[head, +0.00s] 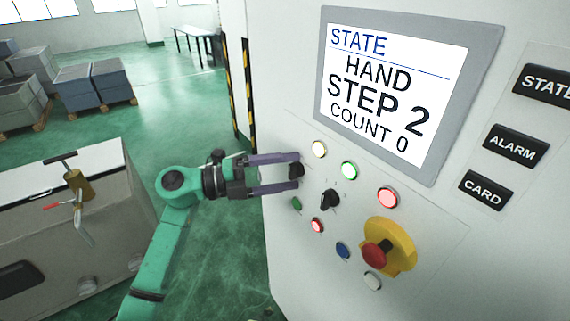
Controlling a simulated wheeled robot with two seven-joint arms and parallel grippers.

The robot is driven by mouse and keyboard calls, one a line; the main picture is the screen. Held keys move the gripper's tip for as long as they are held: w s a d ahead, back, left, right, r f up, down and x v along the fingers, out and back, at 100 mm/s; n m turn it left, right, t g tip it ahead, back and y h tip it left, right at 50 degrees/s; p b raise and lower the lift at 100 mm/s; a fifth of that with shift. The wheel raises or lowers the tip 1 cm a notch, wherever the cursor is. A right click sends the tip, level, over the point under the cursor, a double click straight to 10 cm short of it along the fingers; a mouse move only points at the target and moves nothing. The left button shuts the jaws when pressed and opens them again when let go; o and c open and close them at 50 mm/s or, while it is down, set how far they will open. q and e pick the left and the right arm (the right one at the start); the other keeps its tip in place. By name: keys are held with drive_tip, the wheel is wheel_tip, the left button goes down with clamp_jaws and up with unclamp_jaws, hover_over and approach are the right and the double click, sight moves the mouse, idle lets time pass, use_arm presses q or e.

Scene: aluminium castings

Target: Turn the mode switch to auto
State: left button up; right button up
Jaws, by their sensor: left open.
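My left gripper (297,171) reaches in from the left to the control panel. Its two purple fingers are open, one above and one below a black rotary knob (296,171). Whether the fingers touch the knob cannot be told. A second black rotary switch (330,198) sits to the right and lower, clear of the gripper. No readable label shows which of the two is the mode switch, and the near knob's pointer is not clear. The screen (390,90) reads STATE HAND, STEP 2, COUNT 0. My right gripper is not in view.
A red emergency stop (376,254) on a yellow plate juts out at lower right. A grey cabinet (60,240) stands at left.

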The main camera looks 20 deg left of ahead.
use_arm(q)
drive_tip(key=shift+a, duration=0.1)
clamp_jaws()
